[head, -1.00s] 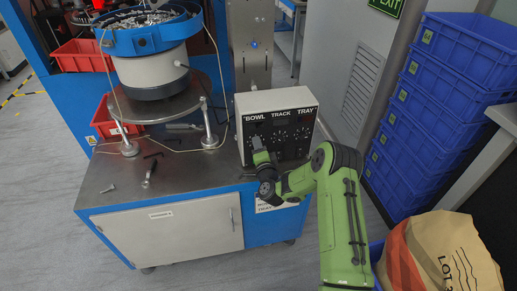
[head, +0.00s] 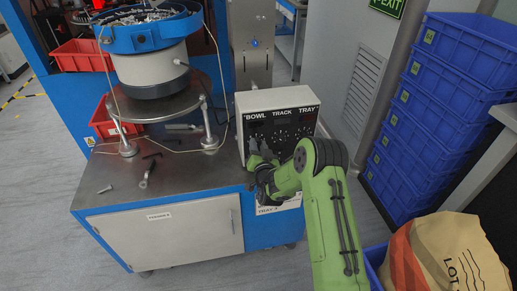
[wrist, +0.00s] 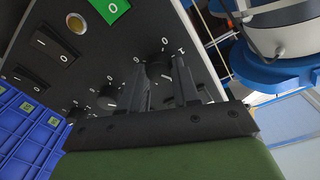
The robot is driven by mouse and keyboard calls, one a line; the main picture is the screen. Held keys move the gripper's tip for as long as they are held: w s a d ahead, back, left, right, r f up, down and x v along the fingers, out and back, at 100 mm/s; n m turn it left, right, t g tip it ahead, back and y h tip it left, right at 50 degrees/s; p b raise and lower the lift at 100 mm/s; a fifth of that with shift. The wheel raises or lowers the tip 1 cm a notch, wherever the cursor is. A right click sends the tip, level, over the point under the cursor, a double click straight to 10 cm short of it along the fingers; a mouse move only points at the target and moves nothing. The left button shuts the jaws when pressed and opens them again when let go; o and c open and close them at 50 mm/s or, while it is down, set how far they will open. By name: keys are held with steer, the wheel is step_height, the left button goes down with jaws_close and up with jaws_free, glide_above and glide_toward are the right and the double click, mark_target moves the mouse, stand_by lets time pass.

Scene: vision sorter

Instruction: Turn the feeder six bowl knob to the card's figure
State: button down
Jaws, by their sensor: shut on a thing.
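The feeder control box (head: 277,97) stands at the right end of the bench, with its black panel labelled BOWL, TRACK and TRAY. My gripper (head: 260,162) is at the lower left of the panel, under BOWL. In the wrist view my gripper (wrist: 164,88) has its two dark fingers on either side of the bowl knob (wrist: 160,66), shut on it. The fingers hide most of the knob, and its pointer cannot be read clearly. Dial figures show around it. A white card (head: 284,204) hangs on the bench front below the box, partly behind my arm; only "TRAY 3" is partly readable.
The bowl feeder (head: 150,50) stands left of the box. Stacked blue crates (head: 440,110) and a paper sack (head: 445,255) are at the right.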

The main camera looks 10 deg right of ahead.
steer(key=shift+a+f+n+b, duration=0.15)
steer(key=shift+n+b, duration=0.1)
steer(key=shift+n, duration=0.35)
steer(key=shift+d+f+n+b, duration=0.1)
steer(key=shift+n+b, duration=0.1)
steer(key=shift+n, duration=0.4)
steer(key=shift+s, duration=0.1)
steer(key=c, duration=1.2)
jaws_free()
steer(key=shift+c, duration=0.2)
steer(key=o, duration=0.4)
steer(key=shift+r, duration=0.15)
steer(key=s, duration=0.5)
steer(key=s+p, duration=0.1)
steer(key=s, duration=0.4)
steer(key=s+p, duration=0.1)
steer(key=s, duration=0.4)
steer(key=shift+s+a, duration=0.35)
